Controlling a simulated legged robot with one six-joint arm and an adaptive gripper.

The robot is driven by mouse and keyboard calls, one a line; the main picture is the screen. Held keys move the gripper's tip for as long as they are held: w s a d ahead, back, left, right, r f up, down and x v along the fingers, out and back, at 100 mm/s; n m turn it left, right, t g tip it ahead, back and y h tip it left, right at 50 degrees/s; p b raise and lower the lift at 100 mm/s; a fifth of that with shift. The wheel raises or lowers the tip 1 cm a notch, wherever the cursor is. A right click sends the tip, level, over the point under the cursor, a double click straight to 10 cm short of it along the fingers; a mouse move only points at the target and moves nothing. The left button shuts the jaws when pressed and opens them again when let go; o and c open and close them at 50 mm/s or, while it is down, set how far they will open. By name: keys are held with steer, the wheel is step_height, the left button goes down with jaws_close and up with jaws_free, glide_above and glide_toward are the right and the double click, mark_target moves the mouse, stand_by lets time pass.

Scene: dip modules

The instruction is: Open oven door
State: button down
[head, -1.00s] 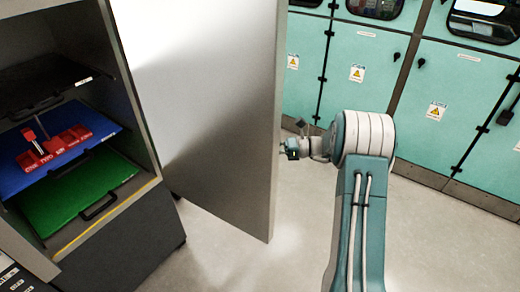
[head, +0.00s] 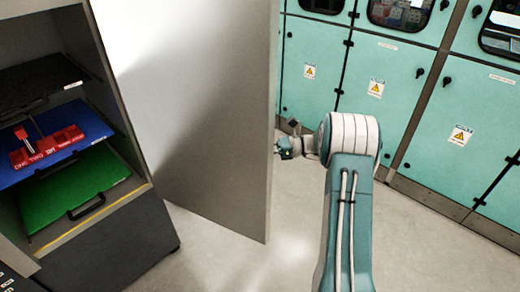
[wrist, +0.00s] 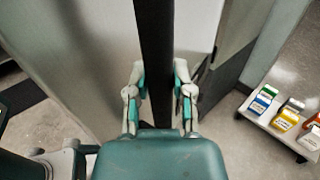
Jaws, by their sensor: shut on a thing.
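The oven door (head: 190,110) is a large pale grey panel standing wide open from the oven (head: 115,245) at the left. My gripper (head: 280,147) is at the door's outer edge, partly hidden behind it in the head view. In the wrist view, my gripper (wrist: 159,78) has one finger on each side of a dark upright bar (wrist: 155,40) on the door and is shut on it. The oven's inside is exposed, with a black shelf (head: 35,85), a blue shelf (head: 92,126) and a green shelf (head: 90,180).
Red labelled holders (head: 45,148) sit on the blue shelf. Teal cabinets (head: 385,60) line the back wall. Grey floor (head: 200,265) is clear below the door. A low white cart (wrist: 262,118) with coloured boxes stands at the right in the wrist view.

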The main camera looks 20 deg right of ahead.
steer(key=shift+f, duration=0.1)
steer(key=shift+c, duration=2.4)
jaws_free()
steer(key=shift+d, duration=0.2)
steer(key=v, duration=1.2)
